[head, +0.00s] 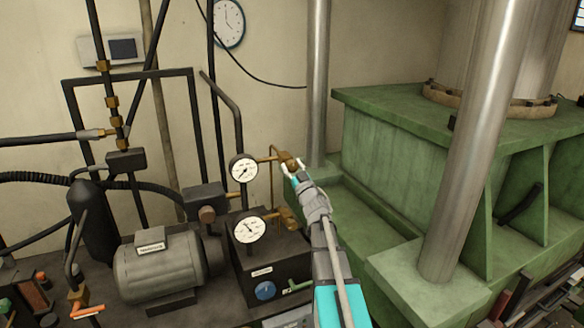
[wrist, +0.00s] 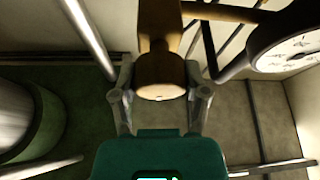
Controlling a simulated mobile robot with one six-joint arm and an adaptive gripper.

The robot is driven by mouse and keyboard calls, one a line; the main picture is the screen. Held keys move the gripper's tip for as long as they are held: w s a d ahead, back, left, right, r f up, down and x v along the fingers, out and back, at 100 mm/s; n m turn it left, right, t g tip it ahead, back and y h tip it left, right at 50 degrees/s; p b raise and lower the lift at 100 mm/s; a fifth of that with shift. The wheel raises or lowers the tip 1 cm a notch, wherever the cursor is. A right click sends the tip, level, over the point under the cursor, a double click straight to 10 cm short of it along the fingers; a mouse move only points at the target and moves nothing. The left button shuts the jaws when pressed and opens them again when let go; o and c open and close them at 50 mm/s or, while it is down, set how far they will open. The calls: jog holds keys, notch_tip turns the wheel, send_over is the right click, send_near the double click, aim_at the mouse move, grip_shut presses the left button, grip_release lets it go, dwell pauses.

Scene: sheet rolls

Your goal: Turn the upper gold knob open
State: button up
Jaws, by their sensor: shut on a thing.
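The upper gold knob (head: 288,158) sits at the end of a gold pipe to the right of the upper gauge (head: 243,169) in the head view. My gripper (head: 290,170) is at this knob, its fingers shut on it. In the wrist view the knob (wrist: 160,80) stands between the two fingers (wrist: 160,95), its round end facing the camera. The gauge (wrist: 290,45) shows at the upper right there. In the head view my gripper partly hides the knob. How far the knob is turned cannot be told.
A lower gold knob (head: 288,218) sits just below, beside the lower gauge (head: 249,230). A thin gold pipe (head: 271,185) runs close to the left of my gripper. A green press body (head: 400,150) and a steel column (head: 480,150) stand to the right.

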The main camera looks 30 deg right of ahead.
jog(key=shift+n, duration=0.5)
jog(key=n+y, duration=0.1)
jog(key=n, duration=0.2)
jog(key=n+y+p, duration=0.1)
jog(key=n+y, duration=0.1)
jog(key=n, duration=0.1)
jog(key=shift+r+g, duration=0.15)
jog(key=shift+g, duration=0.25)
jog(key=n+y+p, duration=0.1)
jog(key=n, duration=0.2)
jog(key=n+g+y+p, duration=0.1)
jog(key=n, duration=0.1)
jog(key=shift+n+g, duration=0.3)
jog(key=shift+n, duration=0.1)
jog(key=n+g+p, duration=0.1)
jog(key=n, duration=0.2)
jog(key=n+g+y+p, duration=0.1)
jog(key=n+p, duration=0.1)
jog(key=shift+n, duration=0.4)
jog(key=shift+n+g+p, duration=0.7)
jog(key=shift+n+p, duration=0.25)
jog(key=shift+n, duration=0.55)
jog(key=shift+f, duration=0.2)
jog(key=o, duration=1.2)
jog(key=shift+c, duration=0.2)
